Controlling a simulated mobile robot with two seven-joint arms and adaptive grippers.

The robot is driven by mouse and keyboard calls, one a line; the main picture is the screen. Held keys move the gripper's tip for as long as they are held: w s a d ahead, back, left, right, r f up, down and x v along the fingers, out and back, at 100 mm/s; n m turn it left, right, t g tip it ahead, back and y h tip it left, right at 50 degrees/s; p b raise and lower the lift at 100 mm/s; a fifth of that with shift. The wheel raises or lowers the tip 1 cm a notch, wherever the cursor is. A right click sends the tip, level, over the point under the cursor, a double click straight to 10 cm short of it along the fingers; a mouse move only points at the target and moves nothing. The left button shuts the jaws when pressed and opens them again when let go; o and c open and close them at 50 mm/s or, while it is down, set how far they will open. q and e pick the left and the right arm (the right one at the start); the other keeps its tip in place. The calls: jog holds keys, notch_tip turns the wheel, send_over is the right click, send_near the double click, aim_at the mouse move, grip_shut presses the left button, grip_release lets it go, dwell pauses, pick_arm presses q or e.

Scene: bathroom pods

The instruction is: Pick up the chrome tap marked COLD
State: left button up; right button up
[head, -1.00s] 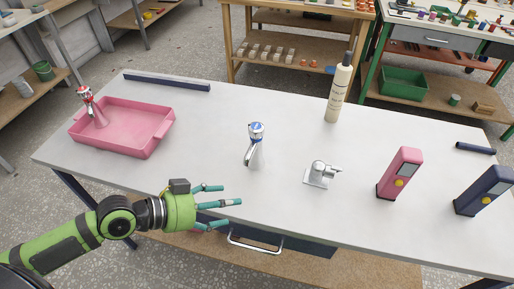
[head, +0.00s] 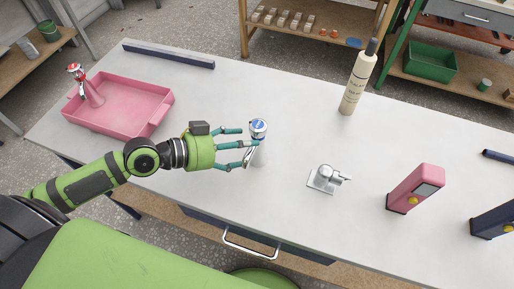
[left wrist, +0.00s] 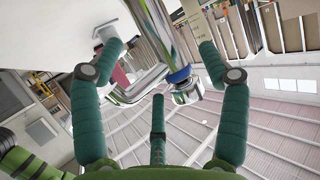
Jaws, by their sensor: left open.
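The chrome tap with a blue cap (head: 259,129) stands upright on the white table; its lettering is too small to read. My left gripper (head: 243,147) is open, coming at it from the left, with its fingertips beside the tap's upper part. In the left wrist view the tap (left wrist: 183,87) shows between the spread green fingers, with its blue ring visible; I cannot tell whether any finger touches it. A second chrome tap with a red top (head: 76,75) stands in the pink tray (head: 146,124) at the left. My right gripper is not in view.
Right of the tap are a low chrome lever fitting (head: 325,179), a pink upright device (head: 416,188) and a navy one (head: 494,221). A cream bottle (head: 356,84) stands behind. A dark bar (head: 168,54) lies at the back edge. The table between tap and bottle is clear.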

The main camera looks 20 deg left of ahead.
aim_at(258, 157)
pick_arm(q)
jog(key=p+x, duration=0.2)
jog(key=x, duration=0.2)
jog(key=shift+w+d+f, duration=0.15)
jog(key=shift+d+f, duration=0.1)
jog(key=shift+d, duration=0.05)
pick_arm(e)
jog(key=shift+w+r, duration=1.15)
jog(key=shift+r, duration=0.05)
pick_arm(q)
jog(key=c, duration=1.2)
grip_shut()
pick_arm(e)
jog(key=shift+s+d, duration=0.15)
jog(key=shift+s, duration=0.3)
